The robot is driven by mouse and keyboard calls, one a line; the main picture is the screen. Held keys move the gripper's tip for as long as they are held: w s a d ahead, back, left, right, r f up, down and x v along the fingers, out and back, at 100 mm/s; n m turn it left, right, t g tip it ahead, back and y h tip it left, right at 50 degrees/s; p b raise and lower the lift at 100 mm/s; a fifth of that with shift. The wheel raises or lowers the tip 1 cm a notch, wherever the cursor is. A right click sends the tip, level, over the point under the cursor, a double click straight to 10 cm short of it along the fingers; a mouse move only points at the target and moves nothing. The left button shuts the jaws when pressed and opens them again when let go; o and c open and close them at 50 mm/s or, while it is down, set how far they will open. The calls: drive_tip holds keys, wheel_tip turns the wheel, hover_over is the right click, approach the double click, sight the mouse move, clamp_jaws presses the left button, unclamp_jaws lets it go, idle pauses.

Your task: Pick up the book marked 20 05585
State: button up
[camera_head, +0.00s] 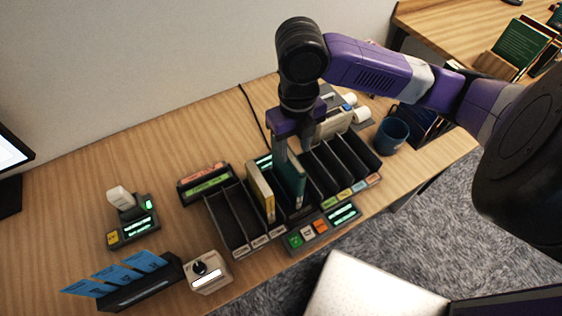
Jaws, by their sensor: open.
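A black sorter rack (228,236) with several slots stands on the wooden desk. Two books stand upright in its middle slots: a yellow one (261,192) and a dark teal one (291,180) to its right. The number 20 05585 cannot be read on either at this size. My gripper (292,152) points down over the teal book's top edge. It is open, with one finger showing in front of the book. The other finger is largely hidden, and I cannot tell whether the fingers touch the book.
A button panel with a lit green display (322,226) sits at the rack's front. A blue mug (391,135) stands right of the rack. A small label printer (207,272), a scanner on a stand (122,198) and a holder with blue cards (140,287) stand to the left.

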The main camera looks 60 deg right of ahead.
sight(288, 164)
drive_tip(key=shift+w+d+f, duration=0.1)
drive_tip(key=shift+w+d, duration=0.1)
drive_tip(key=shift+w, duration=0.1)
drive_tip(key=shift+f, duration=0.4)
drive_tip(key=shift+w+a+f+p, duration=0.15)
drive_tip(key=shift+f+p, duration=0.25)
drive_tip(key=shift+f, duration=1.3)
drive_tip(key=shift+w+a+f+p, duration=0.15)
drive_tip(key=shift+f+p, duration=0.2)
drive_tip(key=shift+f, duration=1.35)
clamp_jaws()
